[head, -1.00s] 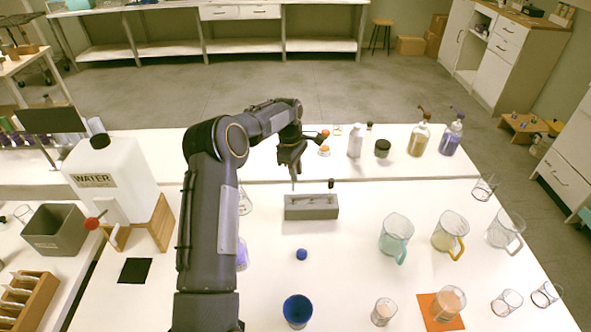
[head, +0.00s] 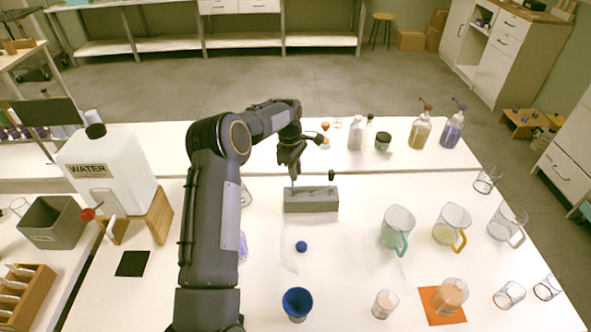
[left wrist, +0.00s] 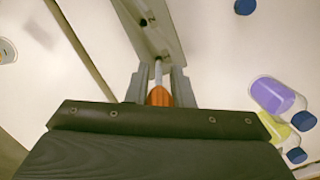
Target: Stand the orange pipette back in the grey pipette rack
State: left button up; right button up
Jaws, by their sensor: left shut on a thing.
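The grey pipette rack (head: 311,203) stands on the white table in the middle of the head view. A dark-topped piece (head: 331,175) stands up at its right end. My left gripper (head: 292,172) is above the rack's left end, shut on the orange pipette. In the left wrist view the orange bulb of the pipette (left wrist: 158,97) sits between the two grey fingers of the gripper (left wrist: 158,88), and its pale stem points at the rack (left wrist: 150,28). The stem's tip is at the rack's top; I cannot tell whether it is in a hole. My right gripper is not in view.
Glass jugs (head: 396,228) and beakers stand to the right. A water container (head: 107,165) is at the left. Several bottles (head: 420,130) stand behind.

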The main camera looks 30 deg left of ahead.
pick_arm(q)
jog(key=shift+f+b, duration=0.3)
jog(key=shift+f, duration=0.2)
dwell(0.5)
jog(key=shift+f+b, duration=0.8)
jog(key=shift+f, duration=0.55)
jog(key=shift+f, duration=0.15)
jog(key=shift+f+b, duration=0.6)
jog(key=shift+f, duration=0.15)
jog(key=shift+f, duration=0.2)
jog(key=o, duration=0.7)
jog(key=shift+r, duration=0.1)
